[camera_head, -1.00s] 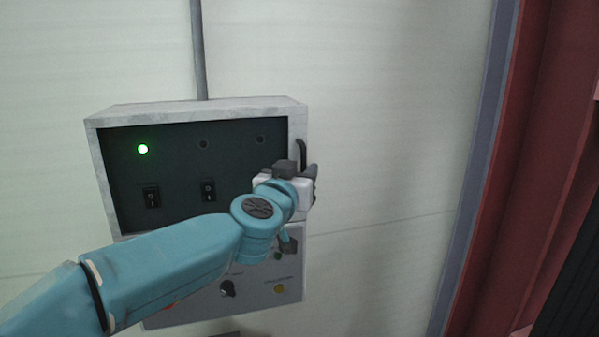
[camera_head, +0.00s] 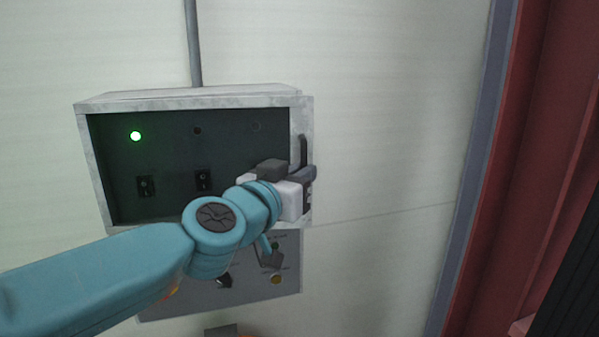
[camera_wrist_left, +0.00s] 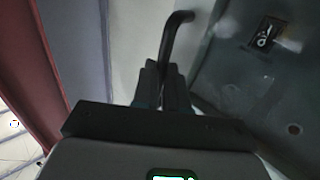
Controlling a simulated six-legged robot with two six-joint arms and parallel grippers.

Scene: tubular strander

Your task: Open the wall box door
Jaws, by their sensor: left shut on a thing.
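The wall box (camera_head: 190,93) hangs on the pale wall, left of centre in the head view. Its door (camera_head: 301,118) has a light grey frame around a dark window area and stands a little out from the box on the right side. A dark bar handle (camera_head: 303,150) is upright at the door's right edge. My left gripper (camera_head: 305,178) is shut on this handle, around its lower part. In the left wrist view, the bent handle (camera_wrist_left: 176,38) rises from between the fingers (camera_wrist_left: 162,75). The lower end of the handle is hidden. My right gripper is not in view.
A green lamp (camera_head: 136,136) and black switches (camera_head: 203,180) show inside the box. A grey control panel (camera_head: 210,295) with knobs sits just below, partly behind my left arm. Bare wall (camera_head: 400,140) lies to the right, then a red post (camera_head: 490,180).

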